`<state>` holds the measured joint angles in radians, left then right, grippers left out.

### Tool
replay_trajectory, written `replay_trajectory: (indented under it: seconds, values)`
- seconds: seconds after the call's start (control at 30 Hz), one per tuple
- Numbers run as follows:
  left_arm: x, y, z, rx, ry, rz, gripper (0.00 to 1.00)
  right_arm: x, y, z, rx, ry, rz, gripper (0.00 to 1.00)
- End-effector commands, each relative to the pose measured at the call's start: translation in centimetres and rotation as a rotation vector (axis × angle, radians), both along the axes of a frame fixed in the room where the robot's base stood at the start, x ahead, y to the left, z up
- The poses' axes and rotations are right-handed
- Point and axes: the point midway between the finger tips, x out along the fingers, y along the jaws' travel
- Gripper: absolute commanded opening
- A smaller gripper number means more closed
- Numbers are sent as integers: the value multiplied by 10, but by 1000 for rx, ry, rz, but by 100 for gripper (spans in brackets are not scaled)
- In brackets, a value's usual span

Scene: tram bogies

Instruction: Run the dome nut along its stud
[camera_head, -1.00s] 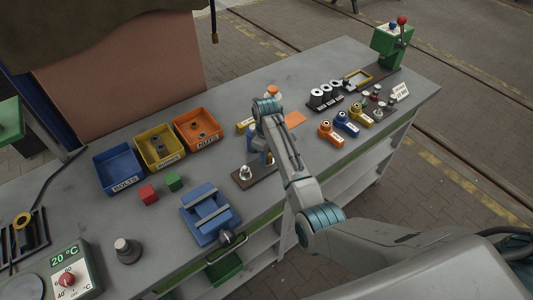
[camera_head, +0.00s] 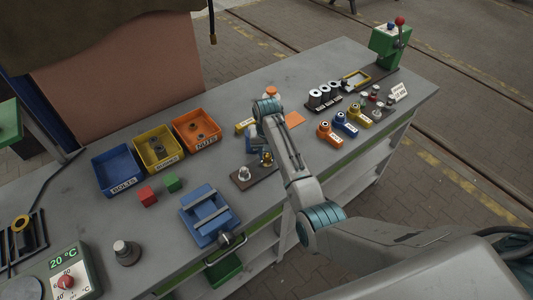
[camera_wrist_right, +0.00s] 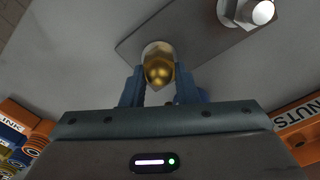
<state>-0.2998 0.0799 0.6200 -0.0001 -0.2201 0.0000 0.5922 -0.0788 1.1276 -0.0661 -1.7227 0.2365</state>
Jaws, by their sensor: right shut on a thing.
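The brass dome nut (camera_wrist_right: 158,68) sits between the blue fingertips of my right gripper (camera_wrist_right: 159,78) in the right wrist view, with a pale round rim around its far side. The gripper is shut on it. In the head view the dome nut (camera_head: 266,158) shows as a small gold spot at the far end of a dark plate (camera_head: 263,175), below my right wrist. The stud under the nut is hidden. A silver fitting (camera_head: 244,174) stands on the same plate and also shows in the right wrist view (camera_wrist_right: 245,12). My left gripper is not in view.
Blue, yellow and orange bins (camera_head: 197,132) stand at the left rear. A blue fixture (camera_head: 209,214) and red and green cubes are left of the plate.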

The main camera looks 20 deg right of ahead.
Motion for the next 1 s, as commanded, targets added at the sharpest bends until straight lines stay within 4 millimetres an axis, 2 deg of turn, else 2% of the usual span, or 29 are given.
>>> replay_trajectory:
  seconds: [0.03,1.0]
  values:
    - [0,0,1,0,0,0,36,4,-1,6,-1,-13,-45,4]
    - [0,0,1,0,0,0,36,1,-5,7,4,-13,-920,4]
